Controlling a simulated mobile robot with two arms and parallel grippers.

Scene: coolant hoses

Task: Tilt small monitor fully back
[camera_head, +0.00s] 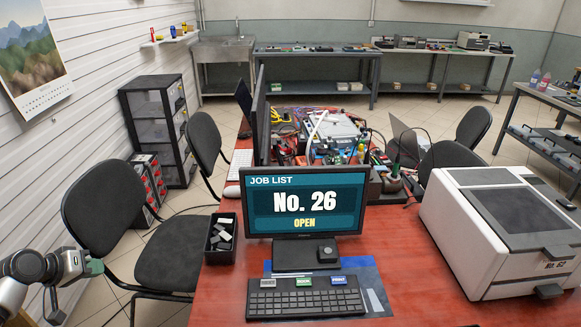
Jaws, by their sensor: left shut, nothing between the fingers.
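The small monitor (304,202) stands on the red table in front of me. Its screen faces me and reads "JOB LIST", "No. 26", "OPEN". It looks close to upright on a dark base (306,255). My left gripper (96,267) is at the lower left, shut and empty, beside the black chair and well apart from the monitor. My right gripper does not show.
A keyboard (305,297) with small coloured blocks lies before the monitor. A black bin (221,238) stands to its left and a large white machine (510,225) to its right. A black chair (130,220) stands between my left gripper and the table (222,290).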

